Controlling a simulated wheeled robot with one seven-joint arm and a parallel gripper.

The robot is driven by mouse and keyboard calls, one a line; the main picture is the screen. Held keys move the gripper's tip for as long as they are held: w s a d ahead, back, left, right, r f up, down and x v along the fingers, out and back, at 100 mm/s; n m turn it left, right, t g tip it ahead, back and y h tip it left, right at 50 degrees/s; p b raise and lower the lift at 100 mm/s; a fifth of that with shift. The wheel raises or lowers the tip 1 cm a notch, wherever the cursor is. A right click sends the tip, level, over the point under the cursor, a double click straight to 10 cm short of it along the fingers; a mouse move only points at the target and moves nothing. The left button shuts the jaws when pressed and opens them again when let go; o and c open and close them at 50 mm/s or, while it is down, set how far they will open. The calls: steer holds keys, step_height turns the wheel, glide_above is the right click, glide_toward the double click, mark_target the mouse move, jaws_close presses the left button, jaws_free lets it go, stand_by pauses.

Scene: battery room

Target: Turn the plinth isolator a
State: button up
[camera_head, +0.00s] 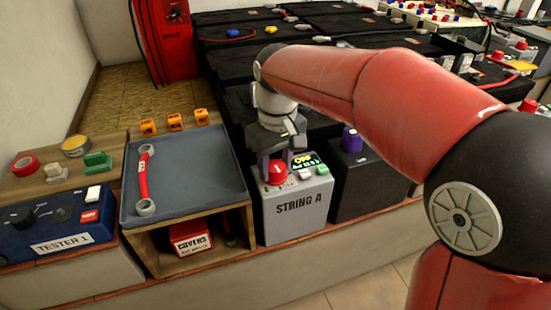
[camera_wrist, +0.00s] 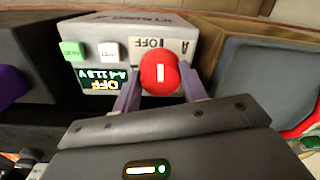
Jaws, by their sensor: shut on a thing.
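The isolator is a grey box marked STRING A (camera_head: 297,209) on the plinth, with a red knob (camera_head: 277,174) on top. My gripper (camera_head: 277,160) reaches down from above and is shut on the red knob. In the wrist view the knob (camera_wrist: 159,72) sits between the two purple-grey fingers, with a white mark on its face. The box's small lit display (camera_wrist: 101,80) shows OFF, and a label beside the knob also shows OFF. Green and white buttons sit beside the display. The fingers hide the knob's sides.
A grey tray (camera_head: 188,205) with a red-handled wrench (camera_head: 143,178) stands left of the box. A dark box with a purple knob (camera_head: 351,140) stands close on the right. Black batteries fill the area behind. A blue TESTER 1 (camera_head: 55,229) is at far left.

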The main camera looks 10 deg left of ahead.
mark_target(277, 165)
steer(key=shift+m, duration=0.6)
steer(key=o, duration=1)
steer(key=shift+c, duration=0.2)
step_height(277, 165, up, 8)
steer(key=shift+w+f+p, duration=0.1)
steer(key=shift+p, duration=0.5)
steer(key=shift+d, duration=0.15)
steer(key=s+d+f+m+t, duration=0.3)
steer(key=s+d, duration=0.4)
steer(key=d, duration=0.5)
steer(key=s+d+f+m+t, duration=0.2)
steer(key=s+d+m, duration=0.3)
steer(key=d, duration=0.8)
steer(key=s+f, duration=0.1)
steer(key=s, duration=0.2)
steer(key=shift+d+f+t, duration=0.2)
steer(key=shift+f+t, duration=0.15)
steer(key=shift+t, duration=0.05)
